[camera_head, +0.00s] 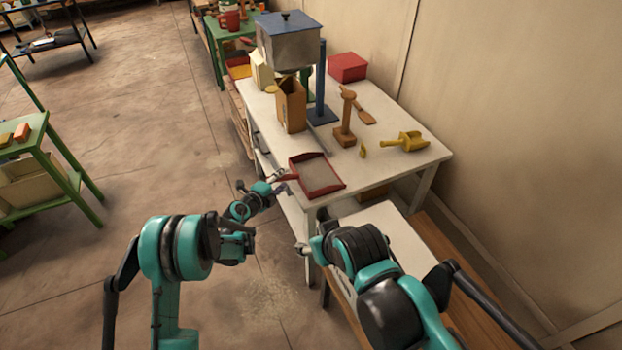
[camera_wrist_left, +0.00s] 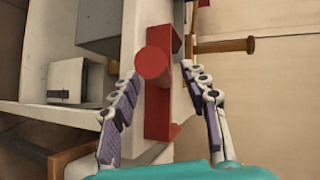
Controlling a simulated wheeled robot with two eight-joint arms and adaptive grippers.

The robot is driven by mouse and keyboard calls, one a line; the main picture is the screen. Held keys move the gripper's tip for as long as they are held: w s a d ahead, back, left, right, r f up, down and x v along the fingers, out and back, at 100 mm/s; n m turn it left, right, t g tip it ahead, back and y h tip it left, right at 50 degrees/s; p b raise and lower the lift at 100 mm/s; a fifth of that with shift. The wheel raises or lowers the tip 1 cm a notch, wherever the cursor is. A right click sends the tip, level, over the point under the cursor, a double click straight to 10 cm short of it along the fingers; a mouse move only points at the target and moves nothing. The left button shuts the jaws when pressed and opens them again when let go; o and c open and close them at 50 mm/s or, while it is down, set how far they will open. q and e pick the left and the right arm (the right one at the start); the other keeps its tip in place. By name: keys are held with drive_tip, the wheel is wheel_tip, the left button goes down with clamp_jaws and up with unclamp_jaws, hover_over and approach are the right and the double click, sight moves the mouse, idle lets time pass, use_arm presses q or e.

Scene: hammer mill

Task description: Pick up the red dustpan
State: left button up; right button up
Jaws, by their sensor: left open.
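The red dustpan (camera_head: 318,174) lies on the near end of the white workbench, its handle pointing left over the bench edge. My left gripper (camera_head: 277,183) is open at the handle's end. In the left wrist view the dustpan (camera_wrist_left: 158,118) shows with its round handle end facing the camera, between the spread fingers of the left gripper (camera_wrist_left: 158,76). I see no clear grip on the handle. My right gripper (camera_head: 303,249) is low in front of the bench, apart from the dustpan; its jaw state is unclear.
A green shelf (camera_head: 50,165) stands left. The floor between is clear.

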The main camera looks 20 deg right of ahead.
use_arm(q)
drive_tip(key=shift+x, duration=1.2)
clamp_jaws()
drive_tip(key=shift+r, duration=0.1)
